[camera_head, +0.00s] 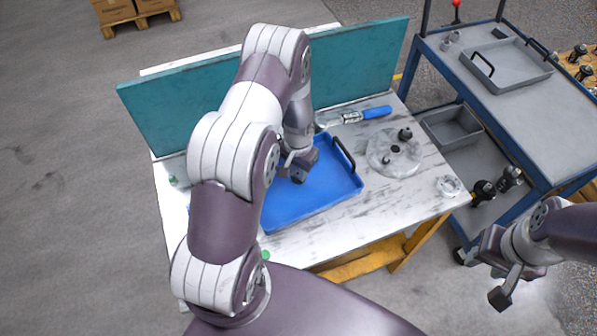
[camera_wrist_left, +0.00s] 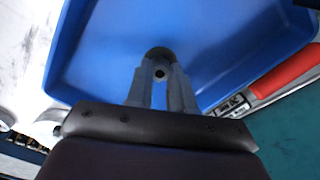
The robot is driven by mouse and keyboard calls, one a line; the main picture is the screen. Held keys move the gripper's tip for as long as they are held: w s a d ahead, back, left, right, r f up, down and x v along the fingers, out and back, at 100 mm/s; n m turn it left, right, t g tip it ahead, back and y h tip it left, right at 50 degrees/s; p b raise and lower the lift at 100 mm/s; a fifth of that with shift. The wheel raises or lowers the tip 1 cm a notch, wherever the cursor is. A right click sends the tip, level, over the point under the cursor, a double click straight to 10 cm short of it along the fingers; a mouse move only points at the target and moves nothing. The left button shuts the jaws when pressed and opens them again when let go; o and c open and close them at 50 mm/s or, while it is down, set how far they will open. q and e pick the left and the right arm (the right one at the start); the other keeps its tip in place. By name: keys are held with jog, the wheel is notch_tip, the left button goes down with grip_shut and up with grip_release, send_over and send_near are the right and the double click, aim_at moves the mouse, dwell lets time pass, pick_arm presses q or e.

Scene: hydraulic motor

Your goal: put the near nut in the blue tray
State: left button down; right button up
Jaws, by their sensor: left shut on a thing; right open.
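The blue tray (camera_head: 330,185) lies on the white worktable, with a black handle on its right side. It fills much of the left wrist view (camera_wrist_left: 225,45). My left gripper (camera_head: 298,168) is over the tray, pointing down. In the left wrist view its fingers (camera_wrist_left: 160,72) are shut on a small dark round part, which looks like the nut (camera_wrist_left: 160,53), above the tray floor. I cannot tell whether the nut touches the floor. My right gripper (camera_head: 508,284) is open and empty, off the table's right side.
A round grey plate (camera_head: 385,165) with black parts on it lies right of the tray. A clear ring (camera_head: 449,186) is near the table's right corner. A blue-handled tool (camera_head: 365,115) lies behind. A teal panel (camera_head: 360,65) edges the back. A blue cart (camera_head: 510,100) stands right.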

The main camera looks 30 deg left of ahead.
pick_arm(q)
notch_tip(320, 180, down, 3)
jog(key=shift+r, duration=0.2)
jog(key=shift+f, duration=0.3)
jog(key=c, duration=1)
grip_release()
jog(key=shift+r, duration=0.45)
notch_tip(320, 180, up, 12)
jog(key=b, duration=0.2)
jog(key=shift+n+t, duration=0.5)
jog(key=shift+t, duration=0.2)
jog(key=s+d+r, duration=0.2)
jog(key=s+r, duration=0.1)
jog(key=s, duration=0.1)
jog(key=s+d+r, duration=0.3)
jog(key=s+r, duration=0.1)
jog(key=s, duration=0.1)
jog(key=s+d+r, duration=0.3)
jog(key=s, duration=0.1)
jog(key=shift+s+d+r, duration=0.15)
jog(key=shift+s+r, duration=0.05)
jog(key=shift+s, duration=0.2)
